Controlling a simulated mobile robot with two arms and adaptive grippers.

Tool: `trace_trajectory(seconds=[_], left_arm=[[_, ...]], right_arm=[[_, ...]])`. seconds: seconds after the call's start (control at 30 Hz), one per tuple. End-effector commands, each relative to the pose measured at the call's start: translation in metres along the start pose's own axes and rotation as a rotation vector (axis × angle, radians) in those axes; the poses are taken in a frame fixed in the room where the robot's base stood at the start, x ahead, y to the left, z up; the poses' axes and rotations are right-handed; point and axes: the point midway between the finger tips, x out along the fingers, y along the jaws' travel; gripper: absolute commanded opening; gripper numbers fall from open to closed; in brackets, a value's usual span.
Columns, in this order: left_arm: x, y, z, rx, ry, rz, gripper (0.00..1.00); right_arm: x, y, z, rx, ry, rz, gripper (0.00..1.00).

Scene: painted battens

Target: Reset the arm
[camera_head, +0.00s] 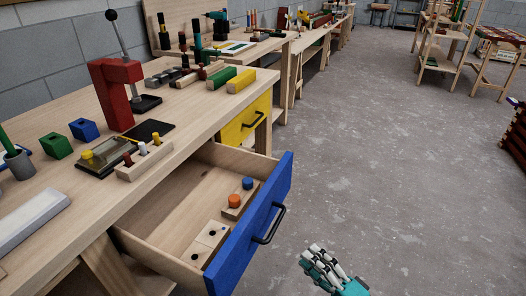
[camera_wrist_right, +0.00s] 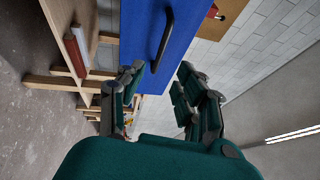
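My right gripper (camera_head: 322,258) is at the bottom of the head view, over the floor, to the right of the open blue drawer (camera_head: 243,238) and apart from its black handle (camera_head: 270,226). In the right wrist view the fingers of my right gripper (camera_wrist_right: 160,75) stand apart with nothing between them. The blue drawer front (camera_wrist_right: 140,25) and its handle (camera_wrist_right: 161,42) show beyond the fingers there. My left gripper is in neither view.
The drawer sticks out from the workbench (camera_head: 60,95) and holds wooden blocks (camera_head: 209,240) with orange and blue pegs. A red press (camera_head: 116,95) and colored blocks stand on the bench. A shut yellow drawer (camera_head: 244,122) is farther back.

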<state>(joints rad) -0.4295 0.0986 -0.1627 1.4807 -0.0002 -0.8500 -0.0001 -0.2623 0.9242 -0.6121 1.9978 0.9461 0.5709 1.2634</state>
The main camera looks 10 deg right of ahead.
Motion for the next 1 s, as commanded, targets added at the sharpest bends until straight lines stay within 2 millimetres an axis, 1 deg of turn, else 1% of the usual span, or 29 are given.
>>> trace_trajectory(seconds=[0.07, 0.13, 0.17, 0.27, 0.3, 0.33, 0.37, 0.4, 0.47, 0.5, 0.57, 0.6, 0.7, 0.77, 0.8, 0.9, 0.97, 1.0], left_arm=[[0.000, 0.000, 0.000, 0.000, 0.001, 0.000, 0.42], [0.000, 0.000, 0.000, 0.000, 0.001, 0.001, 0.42], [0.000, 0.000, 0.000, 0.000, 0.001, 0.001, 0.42], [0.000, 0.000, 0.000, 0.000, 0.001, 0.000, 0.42], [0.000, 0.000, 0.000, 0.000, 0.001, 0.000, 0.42], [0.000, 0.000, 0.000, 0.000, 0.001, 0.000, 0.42], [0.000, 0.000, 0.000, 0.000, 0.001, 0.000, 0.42], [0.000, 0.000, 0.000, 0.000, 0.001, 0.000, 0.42], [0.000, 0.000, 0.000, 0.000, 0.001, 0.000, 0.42], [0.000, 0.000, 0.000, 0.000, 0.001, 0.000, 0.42], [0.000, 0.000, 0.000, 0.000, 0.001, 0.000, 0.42], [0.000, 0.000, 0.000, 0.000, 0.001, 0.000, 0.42], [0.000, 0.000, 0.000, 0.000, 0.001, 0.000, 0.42], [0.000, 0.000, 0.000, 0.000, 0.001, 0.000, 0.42], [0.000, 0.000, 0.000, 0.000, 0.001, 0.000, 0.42], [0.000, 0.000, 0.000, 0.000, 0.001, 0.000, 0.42], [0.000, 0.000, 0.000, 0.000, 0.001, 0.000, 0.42], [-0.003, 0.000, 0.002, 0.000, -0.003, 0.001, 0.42]], right_arm=[[0.001, 0.006, 0.001, -0.026, -0.001, 0.016, 0.34], [0.002, 0.024, 0.002, -0.103, -0.005, 0.062, 0.34], [0.003, 0.036, 0.003, -0.156, -0.008, 0.095, 0.34], [0.000, 0.094, 0.004, -0.395, -0.033, 0.265, 0.34], [-0.005, 0.122, 0.002, -0.504, -0.050, 0.355, 0.34], [-0.011, 0.144, 0.001, -0.584, -0.069, 0.430, 0.34], [-0.019, 0.167, -0.001, -0.660, -0.091, 0.506, 0.34], [-0.031, 0.195, -0.003, -0.751, -0.128, 0.610, 0.34], [-0.053, 0.232, -0.003, -0.861, -0.195, 0.758, 0.34], [-0.068, 0.253, -0.003, -0.918, -0.244, 0.847, 0.34], [-0.091, 0.280, 0.000, -0.981, -0.320, 0.964, 0.34], [-0.106, 0.294, 0.003, -1.010, -0.371, 1.032, 0.34], [-0.141, 0.322, 0.011, -1.056, -0.495, 1.173, 0.34], [-0.160, 0.335, 0.018, -1.070, -0.570, 1.243, 0.34], [-0.173, 0.343, 0.023, -1.074, -0.621, 1.287, 0.34], [-0.204, 0.357, 0.037, -1.074, -0.747, 1.380, 0.34], [-0.222, 0.364, 0.047, -1.067, -0.825, 1.428, 0.34], [-0.232, 0.365, 0.052, -1.063, -0.868, 1.454, 0.34]])
